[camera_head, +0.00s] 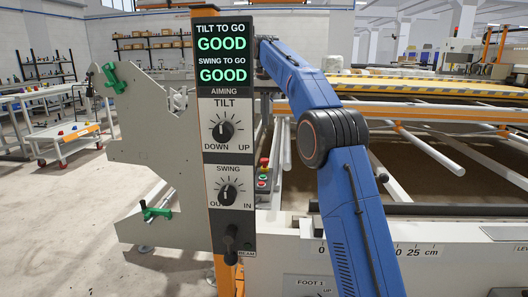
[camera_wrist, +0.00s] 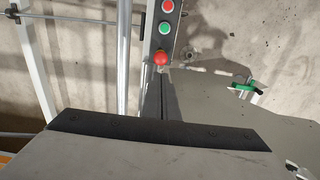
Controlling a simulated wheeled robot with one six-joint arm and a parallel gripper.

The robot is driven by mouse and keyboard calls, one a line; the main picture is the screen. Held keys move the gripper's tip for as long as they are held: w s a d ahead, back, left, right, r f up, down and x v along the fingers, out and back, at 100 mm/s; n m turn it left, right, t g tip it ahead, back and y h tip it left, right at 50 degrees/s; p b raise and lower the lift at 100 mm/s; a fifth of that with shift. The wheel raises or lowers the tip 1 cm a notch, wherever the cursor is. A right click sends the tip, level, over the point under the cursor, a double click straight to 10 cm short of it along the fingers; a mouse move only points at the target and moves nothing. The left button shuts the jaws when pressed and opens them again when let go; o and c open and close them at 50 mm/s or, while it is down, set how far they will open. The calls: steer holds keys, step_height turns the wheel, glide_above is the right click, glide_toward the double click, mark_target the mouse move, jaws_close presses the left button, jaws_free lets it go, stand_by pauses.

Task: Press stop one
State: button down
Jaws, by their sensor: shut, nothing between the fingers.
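A red mushroom-shaped button (camera_head: 264,162) tops a small grey control box behind the panel in the head view. It also shows in the wrist view (camera_wrist: 160,58), above the middle. A green button (camera_wrist: 165,28) and a flat red button (camera_wrist: 167,6) are on the same box. My gripper (camera_wrist: 162,78) shows in the wrist view as narrow dark fingers, shut and empty, beyond its wide grey body with a black edge. The fingertips appear just below the red mushroom button in the picture; I cannot tell the gap. In the head view the panel hides my gripper.
The upright panel (camera_head: 228,150) reads GOOD for tilt and swing, with two knobs and a lever. Green-handled clamps (camera_head: 155,211) sit on the grey side plate (camera_head: 150,130). Metal rails (camera_head: 420,110) run to the right. Open floor lies at the left.

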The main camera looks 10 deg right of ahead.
mark_target(265, 159)
steer(key=shift+f, duration=0.15)
step_height(265, 159, down, 14)
steer(key=shift+r, duration=0.1)
stand_by(0.8)
steer(key=shift+f, duration=1.05)
step_height(265, 159, up, 18)
stand_by(0.4)
steer(key=shift+s, duration=0.15)
